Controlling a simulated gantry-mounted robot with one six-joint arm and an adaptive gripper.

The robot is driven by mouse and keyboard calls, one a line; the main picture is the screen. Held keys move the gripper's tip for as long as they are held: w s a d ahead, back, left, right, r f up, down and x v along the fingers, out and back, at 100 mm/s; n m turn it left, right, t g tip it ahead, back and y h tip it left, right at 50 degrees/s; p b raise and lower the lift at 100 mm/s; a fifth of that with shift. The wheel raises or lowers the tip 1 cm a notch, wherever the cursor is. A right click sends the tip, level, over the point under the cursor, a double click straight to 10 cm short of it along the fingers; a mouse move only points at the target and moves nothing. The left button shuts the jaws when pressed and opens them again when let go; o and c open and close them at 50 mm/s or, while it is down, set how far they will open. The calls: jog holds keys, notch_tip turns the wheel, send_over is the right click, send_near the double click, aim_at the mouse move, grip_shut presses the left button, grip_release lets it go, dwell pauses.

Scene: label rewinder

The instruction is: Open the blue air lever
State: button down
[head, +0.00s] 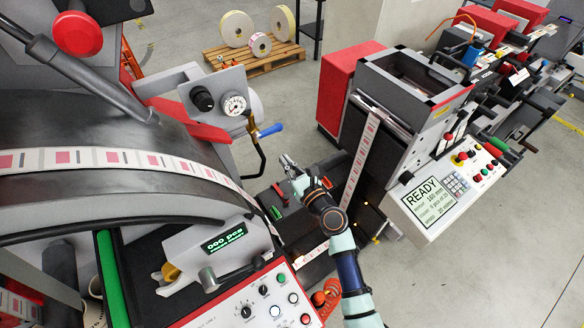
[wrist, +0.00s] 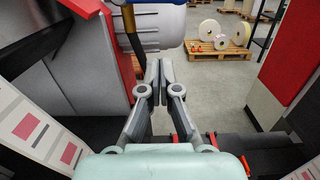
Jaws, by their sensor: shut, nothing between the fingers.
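The blue air lever (head: 270,130) sticks out to the right of a brass valve, just beside the grey panel with the pressure gauge (head: 234,105). A sliver of blue (wrist: 158,2) at the top edge of the wrist view looks like the same lever; the rest is cut off. My gripper (head: 287,163) is below and a little right of the lever, apart from it. In the wrist view my gripper (wrist: 162,72) has its fingers close together with nothing held, in front of a grey rounded tank (wrist: 160,25).
A dark hose (head: 260,162) hangs below the valve. A black knob (head: 203,98) sits left of the gauge. The printed label web (head: 362,155) runs up to the machine on the right. Open floor (head: 290,100) lies behind the lever, with a pallet of rolls (head: 255,62) beyond.

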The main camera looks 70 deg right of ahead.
aim_at(268, 132)
jog(key=w+d+r+p, duration=0.2)
jog(key=w+d+r, duration=0.1)
jog(key=w+r, duration=0.1)
jog(key=shift+w, duration=0.15)
jog(key=shift+w+r, duration=0.1)
jog(key=shift+r, duration=0.05)
dwell(0.4)
